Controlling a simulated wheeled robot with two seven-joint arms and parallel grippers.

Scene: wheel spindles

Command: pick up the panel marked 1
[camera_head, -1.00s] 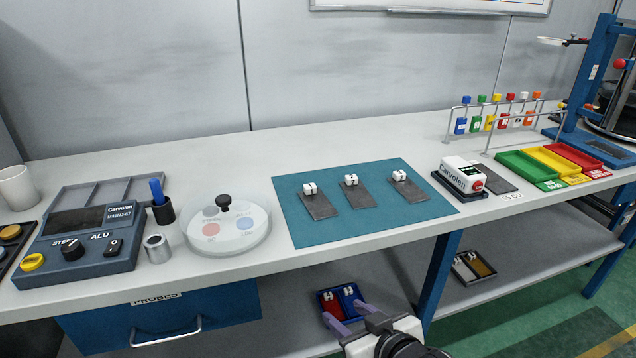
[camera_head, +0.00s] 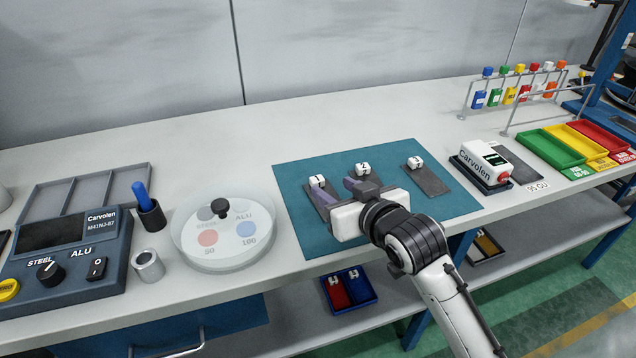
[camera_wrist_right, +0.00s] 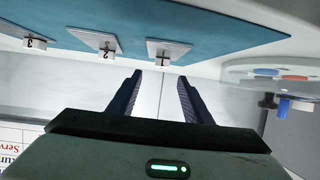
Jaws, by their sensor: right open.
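The panel marked 1 is a dark flat plate with a white block (camera_head: 317,181) numbered 1, lying at the left of the teal mat (camera_head: 293,209). Its plate is partly hidden behind my right gripper (camera_head: 332,185) in the head view. In the right wrist view, panel 1 (camera_wrist_right: 176,48) lies just beyond the open fingertips (camera_wrist_right: 158,77), roughly in line with the gap between them. The right gripper is open, and nothing shows between its fingers. My left gripper is not in view.
Panel 2 (camera_head: 362,169), partly hidden, and panel 3 (camera_head: 429,180) lie to the right on the mat. A round clear-covered dish (camera_head: 226,232) stands to the left. A white Carvolen device (camera_head: 483,160) stands to the right. The bench behind the mat is clear.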

